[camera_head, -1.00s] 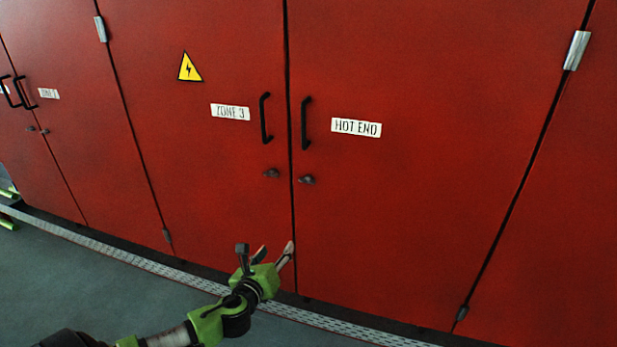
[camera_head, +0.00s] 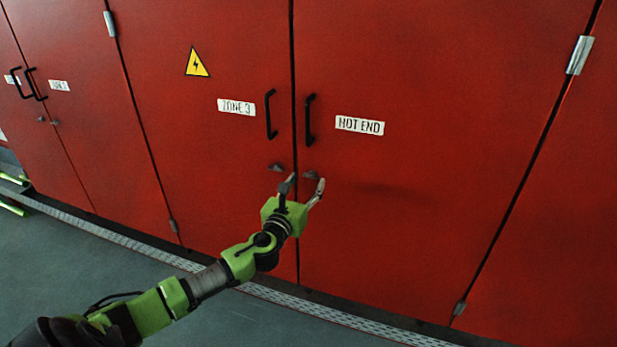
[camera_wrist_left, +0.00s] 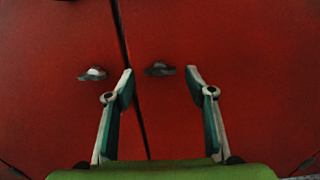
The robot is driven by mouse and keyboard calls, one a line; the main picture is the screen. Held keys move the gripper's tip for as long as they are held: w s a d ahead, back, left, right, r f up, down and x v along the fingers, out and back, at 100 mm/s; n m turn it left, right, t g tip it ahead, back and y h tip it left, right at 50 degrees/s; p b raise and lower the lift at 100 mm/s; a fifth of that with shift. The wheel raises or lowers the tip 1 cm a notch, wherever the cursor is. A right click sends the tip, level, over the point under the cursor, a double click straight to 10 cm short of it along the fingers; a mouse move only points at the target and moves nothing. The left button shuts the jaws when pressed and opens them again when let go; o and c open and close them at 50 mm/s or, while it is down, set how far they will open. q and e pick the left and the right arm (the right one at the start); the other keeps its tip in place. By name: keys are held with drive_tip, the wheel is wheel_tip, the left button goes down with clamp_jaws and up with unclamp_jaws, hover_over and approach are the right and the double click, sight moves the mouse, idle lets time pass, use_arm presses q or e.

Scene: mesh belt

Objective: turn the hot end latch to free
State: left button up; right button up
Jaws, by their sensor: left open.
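The hot end latch (camera_head: 311,175) is a small dark knob on the red hot end door (camera_head: 430,200), below its black handle and the "HOT END" label (camera_head: 360,125). In the left wrist view the latch (camera_wrist_left: 159,69) sits ahead, between the lines of the two fingers and nearer the left one. My left gripper (camera_head: 306,188) is open and just below the latch in the head view. In the wrist view the open fingers (camera_wrist_left: 160,85) show nothing between them; whether they touch the door I cannot tell. My right gripper is not in view.
The zone 3 latch (camera_head: 276,168) is close on the left, also in the wrist view (camera_wrist_left: 93,74). Black handles (camera_head: 310,119) and (camera_head: 270,114) stand out above the latches. A perforated metal strip (camera_head: 330,313) runs along the cabinet foot. The grey floor is clear.

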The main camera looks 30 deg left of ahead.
sight(311, 175)
use_arm(q)
drive_tip(key=shift+x, duration=1.4)
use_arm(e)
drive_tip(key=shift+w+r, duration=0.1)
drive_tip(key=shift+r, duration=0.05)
use_arm(q)
drive_tip(key=c, duration=1.1)
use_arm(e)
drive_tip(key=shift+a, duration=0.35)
use_arm(q)
drive_tip(key=shift+n, duration=0.3)
drive_tip(key=n+b, duration=0.1)
drive_tip(key=n, duration=0.2)
drive_tip(key=shift+f+n, duration=0.1)
drive_tip(key=shift+n, duration=0.2)
drive_tip(key=shift+a+n+b, duration=0.1)
drive_tip(key=shift+n+b, duration=0.6)
drive_tip(key=shift+n, duration=6.1)
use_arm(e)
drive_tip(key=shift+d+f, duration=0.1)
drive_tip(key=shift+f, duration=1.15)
